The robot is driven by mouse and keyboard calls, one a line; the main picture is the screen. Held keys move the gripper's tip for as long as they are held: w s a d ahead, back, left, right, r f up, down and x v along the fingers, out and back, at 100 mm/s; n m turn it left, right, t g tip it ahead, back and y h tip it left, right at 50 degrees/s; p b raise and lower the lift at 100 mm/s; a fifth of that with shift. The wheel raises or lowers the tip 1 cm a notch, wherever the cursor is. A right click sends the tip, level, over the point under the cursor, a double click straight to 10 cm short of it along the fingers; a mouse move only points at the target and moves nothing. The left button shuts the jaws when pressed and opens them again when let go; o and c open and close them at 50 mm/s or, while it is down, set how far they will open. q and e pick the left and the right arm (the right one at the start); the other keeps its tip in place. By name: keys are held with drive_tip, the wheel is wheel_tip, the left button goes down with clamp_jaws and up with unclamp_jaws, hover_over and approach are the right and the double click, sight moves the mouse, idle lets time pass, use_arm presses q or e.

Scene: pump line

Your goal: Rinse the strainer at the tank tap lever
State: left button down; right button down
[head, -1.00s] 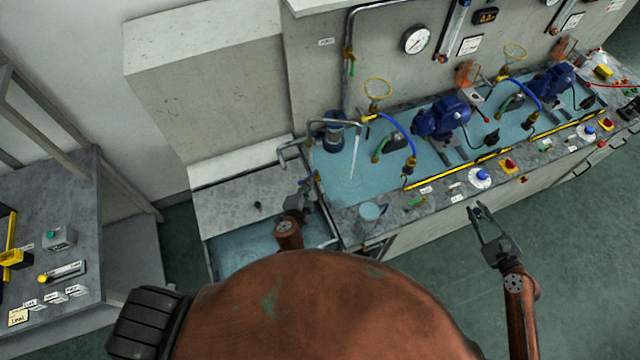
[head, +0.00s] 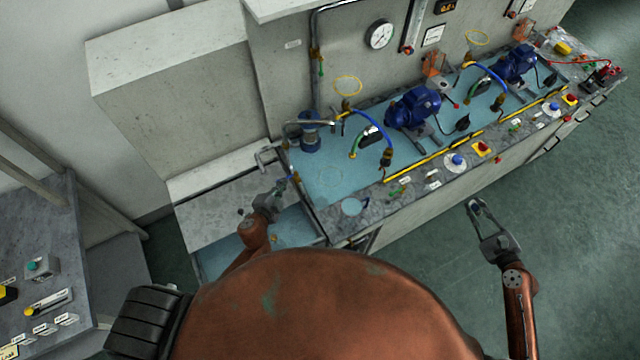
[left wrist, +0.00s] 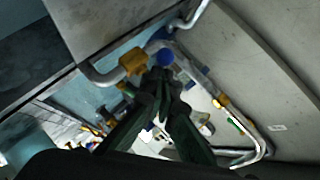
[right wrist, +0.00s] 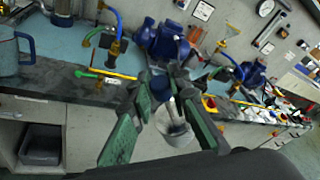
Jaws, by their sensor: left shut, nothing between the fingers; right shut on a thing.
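My right gripper (head: 475,207) is shut on a small pale, cup-like piece with a thin stem (right wrist: 174,125), which looks like the strainer. It is held out over the floor in front of the bench, away from the basin. My left gripper (head: 288,187) is shut and empty at the left end of the bench, by the tank's bent pipes. In the left wrist view its fingertips (left wrist: 165,84) are close to a yellow valve body (left wrist: 133,61) and a round blue part (left wrist: 166,57). I cannot tell whether they touch, or which part is the tap lever.
The blue-floored basin (head: 325,180) carries blue pumps (head: 413,107), hoses and yellow rings. A gauge (head: 379,35) hangs on the back panel. Open floor (head: 560,220) lies right of the bench.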

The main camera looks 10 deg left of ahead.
use_arm(q)
drive_tip(key=shift+d, duration=0.1)
